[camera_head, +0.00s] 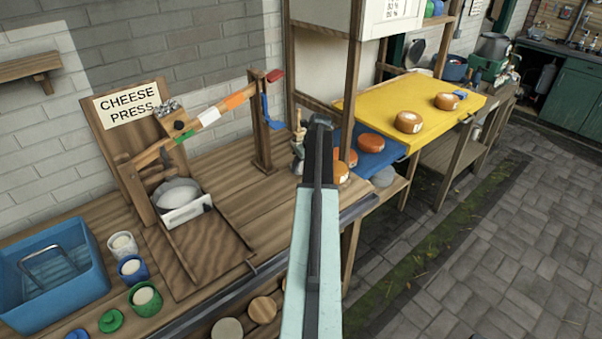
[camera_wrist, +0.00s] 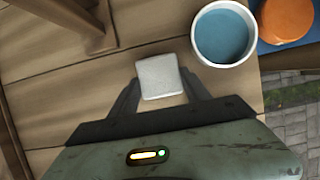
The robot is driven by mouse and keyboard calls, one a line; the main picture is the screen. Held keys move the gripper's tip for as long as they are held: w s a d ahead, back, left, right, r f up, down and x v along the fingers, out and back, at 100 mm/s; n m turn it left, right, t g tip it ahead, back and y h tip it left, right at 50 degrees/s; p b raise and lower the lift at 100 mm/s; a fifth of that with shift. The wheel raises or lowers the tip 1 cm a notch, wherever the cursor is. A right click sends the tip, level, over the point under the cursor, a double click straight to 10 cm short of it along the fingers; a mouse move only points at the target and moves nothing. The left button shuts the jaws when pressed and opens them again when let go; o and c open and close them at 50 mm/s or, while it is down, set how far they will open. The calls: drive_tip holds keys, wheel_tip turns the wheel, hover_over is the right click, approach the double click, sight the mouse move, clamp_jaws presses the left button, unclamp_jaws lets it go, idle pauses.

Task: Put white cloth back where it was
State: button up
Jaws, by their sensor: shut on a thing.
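In the wrist view my gripper (camera_wrist: 160,80) is shut on a small white square, the white cloth (camera_wrist: 158,72), which sits between the two dark fingers. Wooden planks lie below it; I cannot tell whether the cloth touches them. In the head view the arm reaches up to the far right end of the wooden counter. It hides the fingers, and the cloth cannot be made out there.
A white-rimmed round container, blue inside (camera_wrist: 224,36), stands just right of the cloth. An orange cheese (camera_wrist: 287,20) is beyond it. The cheese press (camera_head: 208,118), blue tub (camera_head: 60,285) and several cups are left; a yellow board (camera_head: 440,92) with cheeses is right.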

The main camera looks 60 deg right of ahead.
drive_tip(key=shift+f, duration=0.75)
drive_tip(key=o, duration=1.2)
drive_tip(key=shift+r, duration=0.15)
drive_tip(key=shift+r+p, duration=0.25)
drive_tip(key=shift+p, duration=0.05)
drive_tip(key=p+v, duration=1.1)
drive_tip(key=shift+r, duration=0.4)
